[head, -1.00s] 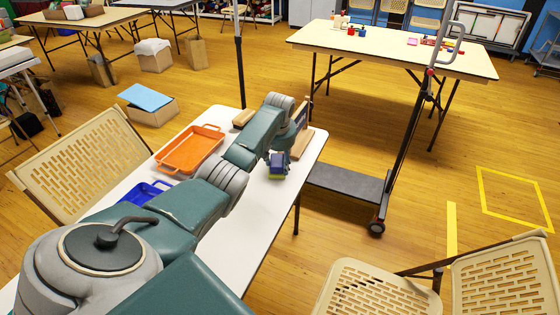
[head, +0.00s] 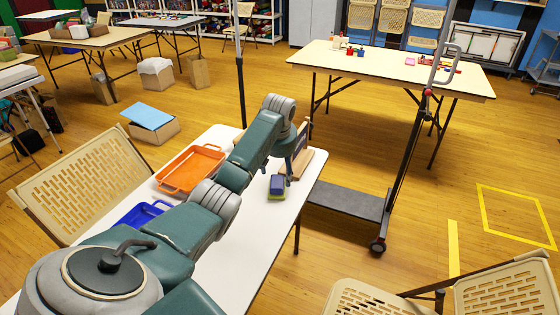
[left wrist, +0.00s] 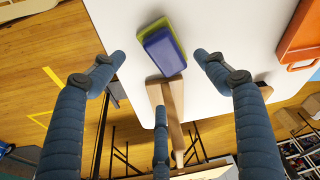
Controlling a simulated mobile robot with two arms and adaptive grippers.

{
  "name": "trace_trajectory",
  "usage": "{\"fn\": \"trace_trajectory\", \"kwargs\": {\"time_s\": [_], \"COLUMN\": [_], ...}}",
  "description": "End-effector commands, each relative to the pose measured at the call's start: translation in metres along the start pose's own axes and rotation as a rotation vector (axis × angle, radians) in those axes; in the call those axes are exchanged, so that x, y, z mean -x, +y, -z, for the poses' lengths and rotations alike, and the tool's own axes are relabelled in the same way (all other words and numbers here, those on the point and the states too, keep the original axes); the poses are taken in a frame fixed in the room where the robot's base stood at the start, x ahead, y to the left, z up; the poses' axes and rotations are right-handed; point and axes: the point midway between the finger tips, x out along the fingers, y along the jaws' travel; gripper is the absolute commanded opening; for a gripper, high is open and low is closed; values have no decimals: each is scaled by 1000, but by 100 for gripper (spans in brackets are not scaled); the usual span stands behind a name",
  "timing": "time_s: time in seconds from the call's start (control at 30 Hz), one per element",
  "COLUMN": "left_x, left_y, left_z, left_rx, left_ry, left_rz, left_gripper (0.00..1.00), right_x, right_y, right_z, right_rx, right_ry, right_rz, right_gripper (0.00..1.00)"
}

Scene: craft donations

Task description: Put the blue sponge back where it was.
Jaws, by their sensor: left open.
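The blue sponge (head: 277,184) lies near the right end of the white table. A yellow-green layer shows beneath it; I cannot tell whether that is a second sponge or part of the same one. In the left wrist view the blue sponge (left wrist: 165,51) shows beyond the fingertips, its yellow-green border visible along the top and right. My left gripper (head: 288,174) is open and empty, beside and above the sponge in the head view. In the wrist view its fingers (left wrist: 160,57) are spread wide, apart from the sponge. My right gripper is in neither view.
An orange tray (head: 190,168) and a blue tray (head: 142,214) stand on the white table (head: 258,240). A wooden item (head: 305,160) stands close behind the gripper and shows below the sponge in the wrist view (left wrist: 172,105). A dark cart (head: 345,198) stands right of the table.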

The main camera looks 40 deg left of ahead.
Motion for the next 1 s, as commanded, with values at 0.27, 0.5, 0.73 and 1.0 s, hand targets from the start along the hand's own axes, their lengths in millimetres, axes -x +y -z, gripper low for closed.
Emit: {"fn": "trace_trajectory", "kwargs": {"time_s": [0.27, 0.5, 0.73, 1.0], "left_x": [42, 49, 49, 49], "left_y": [1, 0, 0, 0], "left_z": [1, 0, 0, 0], "left_rx": [0, 0, 0, 0], "left_ry": [2, 0, 0, 0], "left_rz": [-2, -1, -1, -1], "left_gripper": [74, 74, 74, 74], "right_x": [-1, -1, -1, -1], "right_y": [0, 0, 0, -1], "right_z": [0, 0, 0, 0], "right_rx": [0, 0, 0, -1], "right_ry": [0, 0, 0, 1], "right_rz": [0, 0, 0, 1], "right_gripper": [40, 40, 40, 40]}}
